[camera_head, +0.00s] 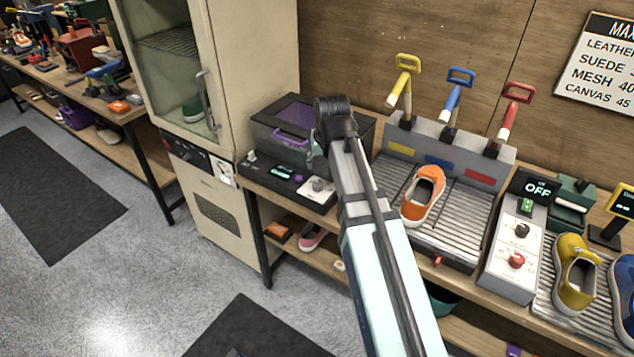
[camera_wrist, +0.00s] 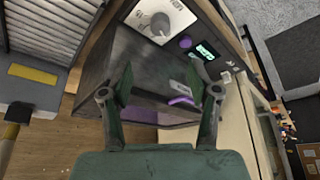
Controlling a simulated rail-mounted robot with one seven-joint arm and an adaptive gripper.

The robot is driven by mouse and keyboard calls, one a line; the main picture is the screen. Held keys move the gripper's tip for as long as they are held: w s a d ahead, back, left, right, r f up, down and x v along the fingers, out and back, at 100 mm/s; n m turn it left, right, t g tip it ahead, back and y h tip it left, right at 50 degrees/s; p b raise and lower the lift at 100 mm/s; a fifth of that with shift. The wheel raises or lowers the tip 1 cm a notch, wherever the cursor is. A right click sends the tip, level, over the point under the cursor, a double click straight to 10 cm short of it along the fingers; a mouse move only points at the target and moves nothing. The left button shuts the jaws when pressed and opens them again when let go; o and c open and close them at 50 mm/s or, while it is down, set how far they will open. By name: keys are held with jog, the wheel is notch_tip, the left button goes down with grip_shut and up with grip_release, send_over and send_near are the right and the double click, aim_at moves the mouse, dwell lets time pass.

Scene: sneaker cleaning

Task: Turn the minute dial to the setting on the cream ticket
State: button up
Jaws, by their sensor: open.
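The minute dial appears to be the grey knob on a white plate (camera_wrist: 160,25) at the top of the wrist view; its markings are too small to read surely. In the head view it sits at the right end (camera_head: 318,186) of a dark machine's control panel. A small green display (camera_wrist: 205,51) is beside it. My gripper (camera_wrist: 159,72) is open with nothing between its green fingers. It is over the machine, apart from the dial. In the head view my arm largely hides it. I cannot make out the cream ticket for sure.
The machine's dark lidded tank (camera_head: 275,128) has a purple handle. A tall cream cabinet (camera_head: 245,60) stands left of it. To the right is a ribbed rack (camera_head: 465,215) with an orange shoe (camera_head: 423,195) and coloured levers. A grey control box (camera_head: 512,255) stands farther right.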

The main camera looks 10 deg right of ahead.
aim_at(318, 183)
jog(key=p+x, duration=0.3)
jog(key=x, duration=1.1)
jog(key=shift+f, duration=0.2)
jog(key=c, duration=1.1)
